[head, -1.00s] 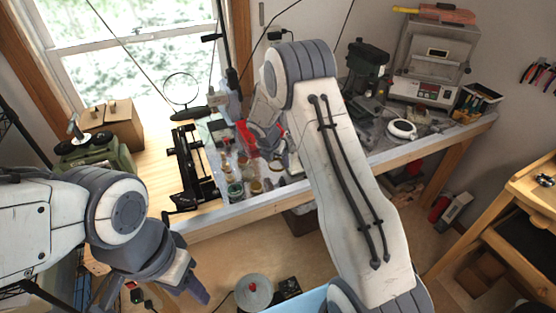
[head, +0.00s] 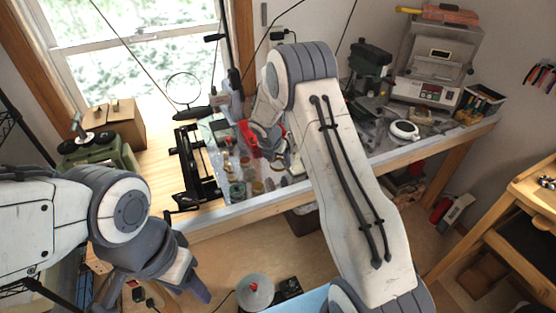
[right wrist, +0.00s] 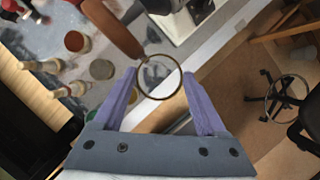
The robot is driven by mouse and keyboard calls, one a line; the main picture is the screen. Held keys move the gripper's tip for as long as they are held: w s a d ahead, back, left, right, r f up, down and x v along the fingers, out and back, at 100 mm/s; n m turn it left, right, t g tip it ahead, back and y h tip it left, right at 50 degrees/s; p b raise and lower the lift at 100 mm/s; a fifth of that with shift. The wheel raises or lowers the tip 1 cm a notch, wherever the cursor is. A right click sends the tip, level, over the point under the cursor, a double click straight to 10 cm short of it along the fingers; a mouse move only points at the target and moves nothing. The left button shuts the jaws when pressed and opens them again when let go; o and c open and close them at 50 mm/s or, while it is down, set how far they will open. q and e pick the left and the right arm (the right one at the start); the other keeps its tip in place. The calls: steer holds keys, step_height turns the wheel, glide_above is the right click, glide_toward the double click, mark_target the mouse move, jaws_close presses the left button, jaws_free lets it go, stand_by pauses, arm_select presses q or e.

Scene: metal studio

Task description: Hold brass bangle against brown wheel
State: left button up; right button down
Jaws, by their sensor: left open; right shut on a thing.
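The brass bangle (right wrist: 148,91) is a thin ring between the two purple fingertips of my right gripper (right wrist: 159,73), shut across its outer sides. A brown, rounded, elongated thing (right wrist: 110,28), which looks like the brown wheel seen edge-on, reaches down from the top to the bangle's upper left rim. They overlap in the right wrist view; I cannot tell whether they touch. In the head view my right arm reaches over the bench, and the bangle cannot be made out. My left gripper (head: 194,286) is open and empty at lower left, off the bench's front edge.
Several small jars (head: 237,190) stand on the bench (head: 330,178) below my right wrist. A black frame (head: 196,165) lies left of them. A magnifier (head: 186,90) stands behind. A white round dish (head: 405,130) and a grey machine (head: 434,65) are at right.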

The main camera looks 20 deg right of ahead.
steer(key=shift+w+p, duration=0.4)
steer(key=shift+w, duration=0.1)
stand_by(0.3)
steer(key=shift+w+d+r+p, duration=0.15)
steer(key=shift+d+r+p, duration=0.1)
steer(key=shift+p, duration=0.2)
stand_by(0.8)
